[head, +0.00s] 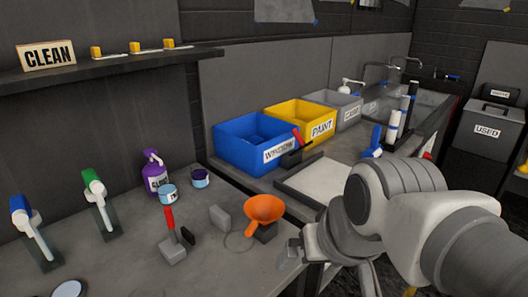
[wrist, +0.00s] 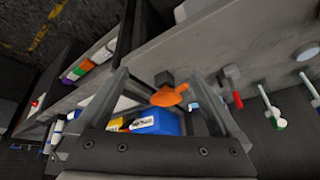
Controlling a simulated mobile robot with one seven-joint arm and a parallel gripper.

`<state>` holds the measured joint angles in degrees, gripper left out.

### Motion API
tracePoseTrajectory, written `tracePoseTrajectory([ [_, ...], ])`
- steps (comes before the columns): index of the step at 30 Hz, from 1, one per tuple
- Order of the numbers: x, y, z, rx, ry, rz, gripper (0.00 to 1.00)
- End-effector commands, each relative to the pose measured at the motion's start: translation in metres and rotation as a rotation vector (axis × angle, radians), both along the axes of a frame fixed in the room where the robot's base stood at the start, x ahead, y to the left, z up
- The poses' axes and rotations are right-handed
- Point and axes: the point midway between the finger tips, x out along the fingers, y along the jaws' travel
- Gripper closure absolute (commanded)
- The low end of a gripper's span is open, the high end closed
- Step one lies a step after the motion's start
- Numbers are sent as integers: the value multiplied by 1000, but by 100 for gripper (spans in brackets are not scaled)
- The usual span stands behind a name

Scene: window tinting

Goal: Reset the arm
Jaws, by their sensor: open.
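My gripper (head: 291,254) is at the front edge of the workbench, at the lower middle of the head view, just right of and below an orange funnel (head: 264,209). My arm reaches in from the lower right and hides part of the bench's right side. In the wrist view, my gripper's two fingers (wrist: 159,76) stand apart with nothing held between them. The funnel (wrist: 169,96) shows beyond the fingers in that view, apart from them.
A red-handled tool (head: 170,236), a grey block (head: 220,217) and a purple bottle (head: 155,173) stand left of the funnel. Blue (head: 233,147), yellow (head: 290,118) and grey (head: 345,110) bins line the back. A shelf (head: 110,66) juts from the wall.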

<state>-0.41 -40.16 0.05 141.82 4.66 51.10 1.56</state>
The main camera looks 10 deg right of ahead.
Motion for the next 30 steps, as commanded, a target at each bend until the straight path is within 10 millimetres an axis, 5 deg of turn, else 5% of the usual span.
tracePoseTrajectory([
  [5,-10,-16,-1,-90,-18,30,0],
  [17,-10,-16,6,-94,-17,33,0],
  [30,-10,-16,90,-92,-17,32,0],
])
